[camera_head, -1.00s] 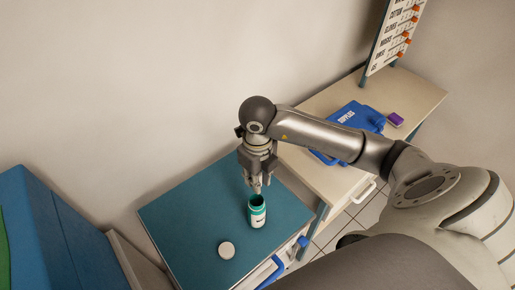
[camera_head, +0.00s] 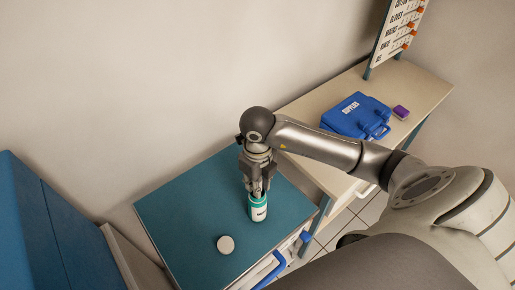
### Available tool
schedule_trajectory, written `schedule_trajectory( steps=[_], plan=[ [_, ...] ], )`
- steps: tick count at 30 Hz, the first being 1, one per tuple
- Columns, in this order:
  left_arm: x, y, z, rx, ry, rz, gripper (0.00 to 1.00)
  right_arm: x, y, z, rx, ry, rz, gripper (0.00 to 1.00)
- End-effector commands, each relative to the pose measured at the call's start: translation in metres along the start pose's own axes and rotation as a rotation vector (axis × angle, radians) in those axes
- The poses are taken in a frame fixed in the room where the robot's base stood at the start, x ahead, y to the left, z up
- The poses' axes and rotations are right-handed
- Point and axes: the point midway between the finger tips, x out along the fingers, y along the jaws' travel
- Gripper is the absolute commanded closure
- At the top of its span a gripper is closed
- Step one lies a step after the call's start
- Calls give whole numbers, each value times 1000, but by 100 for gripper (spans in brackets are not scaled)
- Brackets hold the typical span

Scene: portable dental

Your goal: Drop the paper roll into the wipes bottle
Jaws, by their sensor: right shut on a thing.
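The wipes bottle (camera_head: 258,210) is green and white and stands upright, uncapped, near the right edge of the teal cabinet top. Its round white lid (camera_head: 225,244) lies flat to the left of it. My right gripper (camera_head: 257,194) points down right at the bottle's mouth, its fingers covering the opening. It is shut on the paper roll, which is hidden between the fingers. I cannot tell how far the roll is inside the bottle. My left gripper is not in view.
A blue supplies case (camera_head: 350,119) and a small purple box (camera_head: 401,112) rest on the beige desk (camera_head: 430,85). A labelled board (camera_head: 395,32) stands behind. Blue furniture (camera_head: 45,225) stands at left.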

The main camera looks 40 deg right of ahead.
Motion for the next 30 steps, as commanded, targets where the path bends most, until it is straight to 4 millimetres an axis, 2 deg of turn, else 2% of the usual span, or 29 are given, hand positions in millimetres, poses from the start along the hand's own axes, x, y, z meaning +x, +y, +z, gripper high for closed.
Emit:
schedule_trajectory(
  steps=[3,11,12,18,30],
  plan=[
    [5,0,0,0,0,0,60,7,0,0,0,-1,0,93],
    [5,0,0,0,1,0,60,7,0,0,0,-1,0,93],
    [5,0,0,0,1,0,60,7,0,0,0,0,0,78],
    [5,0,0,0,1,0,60,7,0,0,0,0,0,55],
    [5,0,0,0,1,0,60,7,0,0,0,0,0,55]
  ],
)
